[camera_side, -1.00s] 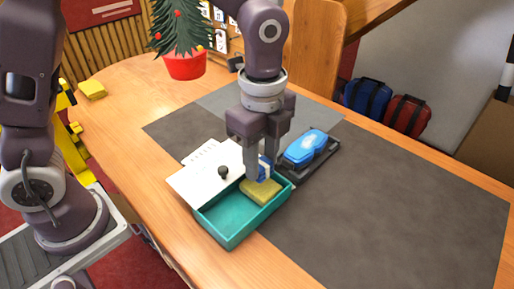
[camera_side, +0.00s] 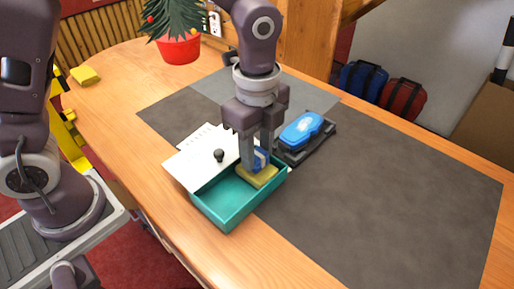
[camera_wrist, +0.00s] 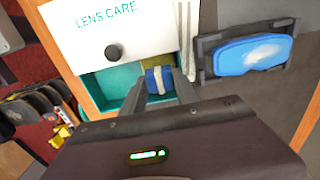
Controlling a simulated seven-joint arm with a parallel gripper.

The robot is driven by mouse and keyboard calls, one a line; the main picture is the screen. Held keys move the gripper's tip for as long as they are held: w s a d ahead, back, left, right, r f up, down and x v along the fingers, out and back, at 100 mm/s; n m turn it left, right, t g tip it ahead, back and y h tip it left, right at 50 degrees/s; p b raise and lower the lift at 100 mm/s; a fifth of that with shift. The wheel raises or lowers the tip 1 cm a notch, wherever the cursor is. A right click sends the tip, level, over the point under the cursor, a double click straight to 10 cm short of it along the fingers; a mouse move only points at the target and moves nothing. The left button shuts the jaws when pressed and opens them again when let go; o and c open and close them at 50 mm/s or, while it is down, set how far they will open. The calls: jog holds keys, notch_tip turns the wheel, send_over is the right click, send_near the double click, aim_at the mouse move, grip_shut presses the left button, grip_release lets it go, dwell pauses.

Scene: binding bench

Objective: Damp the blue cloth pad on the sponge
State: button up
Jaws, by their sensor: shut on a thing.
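My gripper (camera_side: 257,165) is shut on the blue cloth pad (camera_side: 261,158), which has a pale band. It holds the pad down at the yellow sponge (camera_side: 259,176) inside the teal box (camera_side: 222,207). The pad looks to touch the sponge's top, though the fingers hide part of the contact. In the wrist view the pad (camera_wrist: 157,80) sits between the fingertips, with a bit of the sponge (camera_wrist: 148,103) showing beside it.
A white lid (camera_side: 200,155) with a black knob, marked "LENS CARE", partly covers the box. Blue goggles (camera_side: 301,130) with a whitish smear lie in a dark holder (camera_side: 325,134) close by on the right. The grey mat (camera_side: 390,195) is clear to the right. A potted tree (camera_side: 180,47) stands behind.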

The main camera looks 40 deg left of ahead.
aim_at(257, 153)
jog(key=shift+f, duration=0.55)
dwell(1.0)
jog(key=shift+r, duration=3.55)
